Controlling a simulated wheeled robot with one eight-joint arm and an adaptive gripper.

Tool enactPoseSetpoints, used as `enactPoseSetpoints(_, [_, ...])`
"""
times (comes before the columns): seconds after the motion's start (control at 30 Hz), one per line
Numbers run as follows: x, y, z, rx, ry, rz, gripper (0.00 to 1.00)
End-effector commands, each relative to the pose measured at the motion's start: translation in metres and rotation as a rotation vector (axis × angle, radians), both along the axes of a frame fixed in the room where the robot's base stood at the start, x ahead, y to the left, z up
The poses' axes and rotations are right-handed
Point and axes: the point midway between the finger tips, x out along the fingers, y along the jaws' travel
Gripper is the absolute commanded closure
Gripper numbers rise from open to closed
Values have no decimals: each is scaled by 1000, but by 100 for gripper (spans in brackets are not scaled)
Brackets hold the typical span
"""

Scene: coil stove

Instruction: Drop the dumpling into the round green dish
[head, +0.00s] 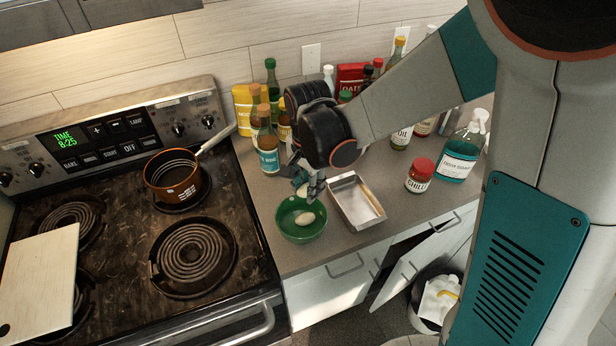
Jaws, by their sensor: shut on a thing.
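The round green dish (299,234) stands on the grey counter near its front edge, just right of the stove. My gripper (308,188) points down over the back part of the dish. It is shut on a small pale thing, which looks like the dumpling (302,190) and is partly hidden by the fingers. It shows just above the dish's back rim. A second pale, oval thing (304,218) lies inside the dish; I cannot tell what it is.
A rectangular metal tray (357,216) stands close right of the dish. Bottles (268,150) crowd the counter behind my gripper. A red-lidded chilli jar (420,175) and soap bottle (460,152) stand right. On the stove are a copper pot (158,187) and a pale board (38,285).

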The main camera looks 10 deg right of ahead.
Motion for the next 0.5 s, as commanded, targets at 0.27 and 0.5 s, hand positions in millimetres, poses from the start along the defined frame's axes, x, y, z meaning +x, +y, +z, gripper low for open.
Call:
enactPoseSetpoints(0.27, [0, 0, -19, 0, 0, -5, 88])
enactPoseSetpoints(0.5, [0, 0, -46, 0, 0, -4, 88])
